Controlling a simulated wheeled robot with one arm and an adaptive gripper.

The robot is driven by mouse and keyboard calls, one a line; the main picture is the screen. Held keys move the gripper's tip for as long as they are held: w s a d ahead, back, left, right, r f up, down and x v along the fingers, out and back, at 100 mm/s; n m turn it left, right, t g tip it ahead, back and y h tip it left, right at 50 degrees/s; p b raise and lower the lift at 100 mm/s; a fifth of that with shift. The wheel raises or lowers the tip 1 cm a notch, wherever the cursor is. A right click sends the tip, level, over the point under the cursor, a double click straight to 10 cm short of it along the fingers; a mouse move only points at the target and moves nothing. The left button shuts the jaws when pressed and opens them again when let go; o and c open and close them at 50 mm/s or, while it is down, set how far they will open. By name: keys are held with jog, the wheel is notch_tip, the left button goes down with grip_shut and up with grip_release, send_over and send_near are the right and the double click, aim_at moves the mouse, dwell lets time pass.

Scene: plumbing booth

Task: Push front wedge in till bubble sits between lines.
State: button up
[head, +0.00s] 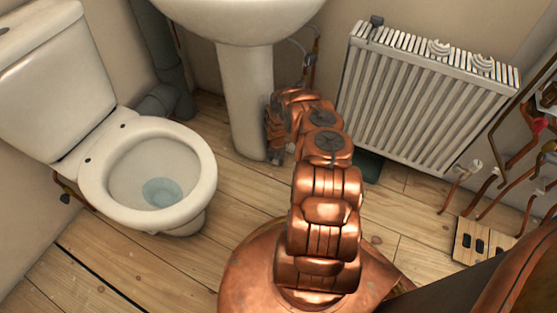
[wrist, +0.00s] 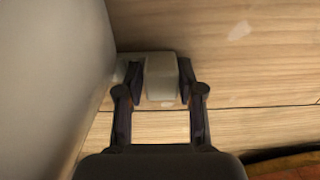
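In the wrist view a pale grey wedge (wrist: 161,78) lies on the floorboards between the two dark fingers of my gripper (wrist: 161,82). The finger pads sit close against both its sides and appear to touch it. A large smooth pale surface (wrist: 50,65), seemingly the basin pedestal, rises at the left of that view. In the head view my copper-coloured arm reaches to the foot of the white pedestal (head: 247,100); it hides the wedge there. No level bubble or lines can be made out in either view.
A toilet (head: 150,175) stands at the left, with grey waste pipe (head: 165,95) behind it. A white radiator (head: 425,95) hangs at the right, beside copper pipes (head: 515,160). A slotted wooden piece (head: 480,243) lies at the lower right. Floorboards (head: 110,265) in front of the toilet are clear.

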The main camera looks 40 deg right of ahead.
aim_at(277, 158)
jog(key=shift+o, duration=1.4)
jog(key=shift+d+r, duration=0.1)
notch_tip(277, 158, up, 12)
dwell(0.3)
jog(key=shift+s, duration=0.1)
